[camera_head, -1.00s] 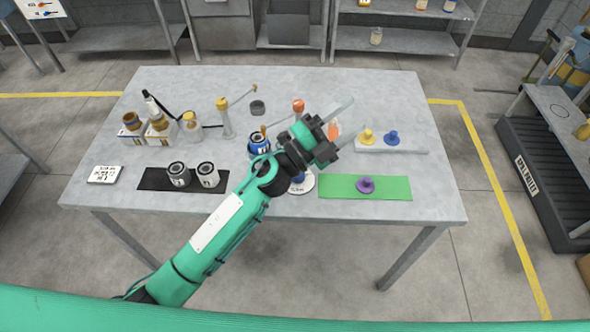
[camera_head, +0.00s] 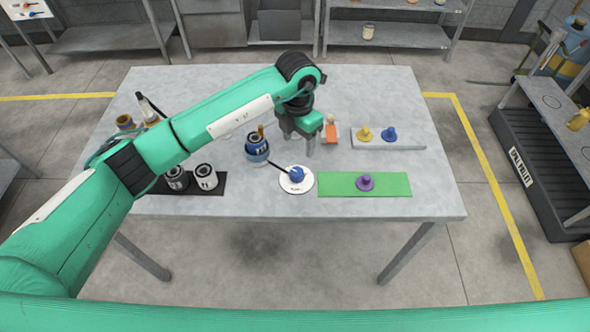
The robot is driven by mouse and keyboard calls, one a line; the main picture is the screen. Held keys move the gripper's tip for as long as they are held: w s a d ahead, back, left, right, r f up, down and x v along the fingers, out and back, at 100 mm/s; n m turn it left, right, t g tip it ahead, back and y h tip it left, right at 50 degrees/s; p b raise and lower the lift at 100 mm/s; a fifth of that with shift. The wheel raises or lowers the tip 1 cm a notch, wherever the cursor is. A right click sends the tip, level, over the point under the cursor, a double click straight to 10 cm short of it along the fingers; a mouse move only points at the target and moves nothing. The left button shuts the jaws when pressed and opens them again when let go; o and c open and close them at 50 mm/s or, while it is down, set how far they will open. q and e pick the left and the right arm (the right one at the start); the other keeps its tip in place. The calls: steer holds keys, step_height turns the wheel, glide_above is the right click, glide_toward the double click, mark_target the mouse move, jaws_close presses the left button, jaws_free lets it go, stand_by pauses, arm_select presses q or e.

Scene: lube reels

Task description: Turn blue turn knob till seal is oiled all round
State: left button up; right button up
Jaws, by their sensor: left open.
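A blue knob (camera_head: 297,173) sits on a round white disc (camera_head: 290,186) near the table's front edge. A thin dark rod runs from a blue can (camera_head: 257,150) toward this knob. The seal cannot be made out. My left gripper (camera_head: 304,146) is open and points down, just behind the knob and right of the blue can. Nothing shows between its fingers. A second blue knob (camera_head: 389,133) and a yellow knob (camera_head: 364,134) sit on a grey strip (camera_head: 405,146) at right. My right gripper is out of view.
A purple knob (camera_head: 365,183) stands on a green mat (camera_head: 335,185). Two dark cans with white labels (camera_head: 206,177) stand on a black mat. An orange item (camera_head: 332,132) lies right of my gripper. My left arm covers much of the table's left side.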

mark_target(297, 171)
arm_select(q)
step_height(297, 171, down, 14)
steer(key=p, duration=0.3)
steer(key=shift+a+r+p, duration=0.15)
steer(key=shift+p, duration=0.25)
steer(key=shift+c, duration=0.4)
